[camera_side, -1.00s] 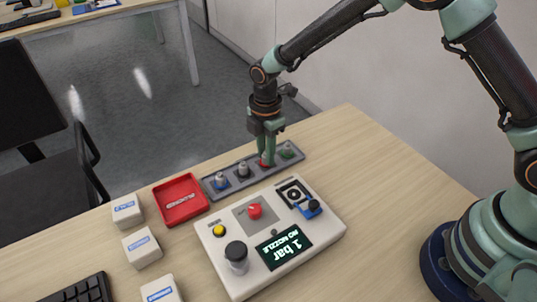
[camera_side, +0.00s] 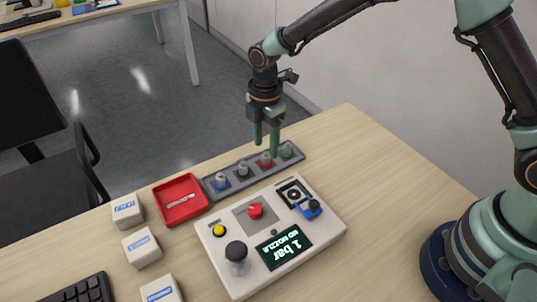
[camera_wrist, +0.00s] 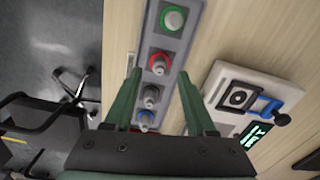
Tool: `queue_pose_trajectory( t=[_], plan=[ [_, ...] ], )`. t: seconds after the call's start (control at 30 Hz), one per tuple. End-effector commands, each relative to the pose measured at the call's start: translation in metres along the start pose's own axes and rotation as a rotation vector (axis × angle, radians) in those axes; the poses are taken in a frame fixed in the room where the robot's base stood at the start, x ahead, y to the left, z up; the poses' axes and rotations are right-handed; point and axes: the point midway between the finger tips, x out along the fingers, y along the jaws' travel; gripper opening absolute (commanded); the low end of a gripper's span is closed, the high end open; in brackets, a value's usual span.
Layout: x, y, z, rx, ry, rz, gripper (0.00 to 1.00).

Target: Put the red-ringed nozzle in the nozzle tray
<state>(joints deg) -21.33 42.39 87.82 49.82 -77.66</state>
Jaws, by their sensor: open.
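The red-ringed nozzle (camera_side: 265,160) stands upright in its place in the grey rack (camera_side: 212,195). The wrist view also shows this nozzle (camera_wrist: 158,63), with its red ring around a grey body, between the fingers in the picture. My gripper (camera_side: 267,149) is open and empty, its fingertips just above the nozzle and apart from it. In the wrist view my gripper (camera_wrist: 160,76) has its fingers spread on both sides of the rack. A red tray (camera_side: 181,220) with a small label inside sits left of the rack; I cannot read that label.
A blue-ringed nozzle (camera_side: 221,181) and a dark one (camera_side: 243,170) stand in the rack; a green-ringed place (camera_side: 287,152) is at its right end. A white control box (camera_side: 217,262) with knobs and a display lies in front. Several white blocks (camera_side: 141,249) stand at left.

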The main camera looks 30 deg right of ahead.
Motion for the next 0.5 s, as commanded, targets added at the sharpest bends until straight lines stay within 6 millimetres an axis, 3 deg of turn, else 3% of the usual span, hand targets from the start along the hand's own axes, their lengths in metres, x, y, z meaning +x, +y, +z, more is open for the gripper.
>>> queue_pose_trajectory(
  t=[0.2,0.5],
  plan=[
    [-0.048,0.001,0.0,0.0,0.001,0.006,0.56],
    [-0.084,0.0,0.0,0.001,0.0,0.002,0.56]
  ],
)
